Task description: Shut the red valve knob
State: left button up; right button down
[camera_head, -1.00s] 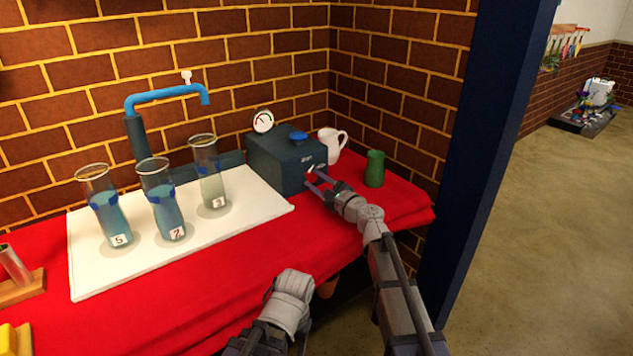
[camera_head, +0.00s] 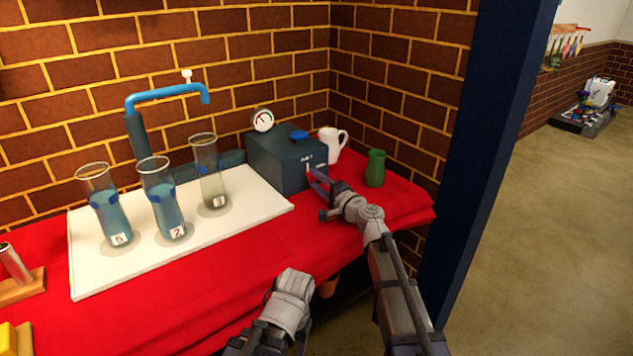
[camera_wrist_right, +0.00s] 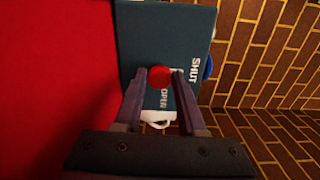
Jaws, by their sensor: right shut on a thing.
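The red valve knob (camera_wrist_right: 159,77) is on the front of a dark teal box (camera_head: 272,163). In the right wrist view it sits between the two fingers of my right gripper (camera_wrist_right: 162,84), which is shut on it. White lettering beside the knob reads SHUT and what looks like OPEN. In the head view my right gripper (camera_head: 316,179) reaches the box front and largely hides the knob. A grey link of my left arm shows at the bottom, but its fingers do not.
A gauge (camera_head: 262,120) and a blue knob (camera_head: 299,136) are on the box. A white pitcher (camera_head: 331,145) and a green vase (camera_head: 375,168) stand right of it. Several glass cylinders stand on a white board (camera_head: 110,271) under a blue pipe (camera_head: 170,94). The red cloth's front is mostly clear.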

jog(key=shift+n, duration=0.3)
dwell(0.4)
jog(key=c, duration=0.5)
grip_release()
jog(key=shift+s, duration=0.1)
jog(key=v, duration=0.7)
jog(key=shift+s+d, duration=0.25)
